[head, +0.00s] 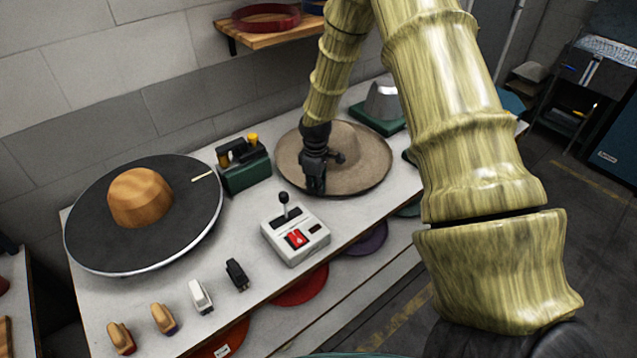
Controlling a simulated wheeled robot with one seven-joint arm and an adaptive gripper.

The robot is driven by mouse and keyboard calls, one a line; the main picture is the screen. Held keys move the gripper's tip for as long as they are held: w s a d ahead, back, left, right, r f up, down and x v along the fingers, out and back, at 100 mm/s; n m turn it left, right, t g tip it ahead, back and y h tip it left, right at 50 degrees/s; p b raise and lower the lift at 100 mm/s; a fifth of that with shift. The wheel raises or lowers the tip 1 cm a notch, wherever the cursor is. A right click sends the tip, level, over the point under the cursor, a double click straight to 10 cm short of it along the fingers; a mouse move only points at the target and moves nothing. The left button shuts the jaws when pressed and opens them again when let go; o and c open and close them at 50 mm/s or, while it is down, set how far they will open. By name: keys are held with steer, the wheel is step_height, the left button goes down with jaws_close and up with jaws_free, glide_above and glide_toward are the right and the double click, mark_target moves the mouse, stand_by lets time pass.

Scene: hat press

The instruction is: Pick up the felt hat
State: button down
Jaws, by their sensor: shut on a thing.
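The felt hat (358,170) is tan with a wide round brim and a domed crown. It is at the back middle of the bench in the head view, to the right of the green block with tools. My gripper (316,182) is black and reaches down at the hat's left front side. It is shut on the hat, seemingly at the brim, though the fingertips are small and the exact grip is hard to see. My gripper and wrist cover part of the crown and brim. I cannot tell whether the hat is clear of the surface.
A black disc (95,230) with a wooden hat block (140,197) is at left. A green tool holder (243,167), a white control box (294,240) and a metal form on a green base (382,102) stand near the hat. Several small brushes line the front edge.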

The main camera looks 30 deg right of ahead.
steer(key=shift+r+b, duration=1.45)
steer(key=shift+r, duration=3.25)
